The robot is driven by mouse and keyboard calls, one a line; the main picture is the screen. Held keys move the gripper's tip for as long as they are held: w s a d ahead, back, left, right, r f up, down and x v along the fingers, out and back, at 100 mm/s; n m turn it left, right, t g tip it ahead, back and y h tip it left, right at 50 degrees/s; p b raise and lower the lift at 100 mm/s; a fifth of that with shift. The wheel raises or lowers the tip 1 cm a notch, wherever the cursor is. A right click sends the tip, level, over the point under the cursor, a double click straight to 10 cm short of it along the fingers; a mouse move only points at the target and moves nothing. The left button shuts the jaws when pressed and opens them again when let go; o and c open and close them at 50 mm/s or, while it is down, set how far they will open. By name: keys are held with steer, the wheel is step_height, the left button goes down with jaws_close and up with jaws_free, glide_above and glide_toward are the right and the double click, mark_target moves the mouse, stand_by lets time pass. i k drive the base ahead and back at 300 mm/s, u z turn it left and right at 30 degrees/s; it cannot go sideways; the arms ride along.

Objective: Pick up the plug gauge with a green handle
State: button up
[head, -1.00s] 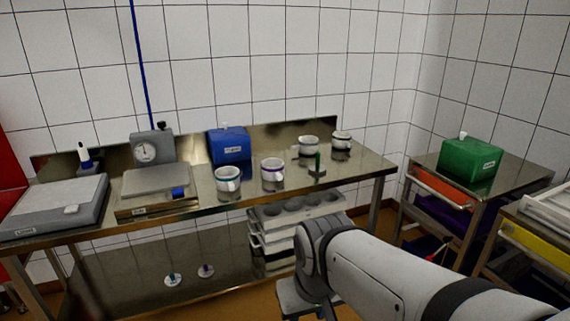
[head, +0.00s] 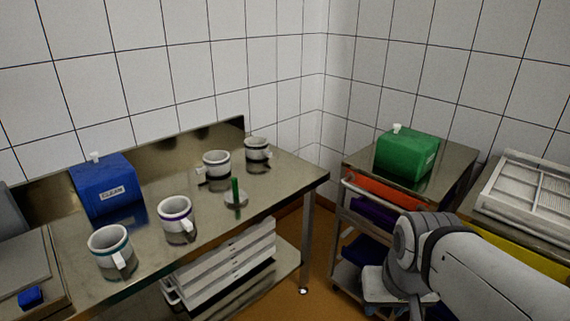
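The plug gauge with a green handle (head: 236,192) stands upright on the steel table (head: 210,241). Its green stick rises from a pale round base. It is near the table's right end, in front of two mugs with dark bands. My arm enters at the lower right of the head view. My gripper is not clearly seen; the arm's visible end is well to the right of the plug gauge and away from it.
A teal-banded mug (head: 110,252), a purple-banded mug (head: 176,219) and two dark-banded mugs (head: 216,166) (head: 257,152) share the table with a blue box labelled CLEAN (head: 106,188). White trays (head: 225,265) sit below. A green box (head: 407,154) stands on a cart at right.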

mark_target(236, 197)
steer(key=z, duration=0.05)
steer(key=i, duration=1.25)
steer(key=u, duration=0.7)
steer(key=i, duration=0.65)
steer(key=u, duration=0.3)
steer(key=k, duration=0.9)
steer(key=u, duration=0.15)
steer(key=i, duration=0.85)
steer(key=z, duration=0.05)
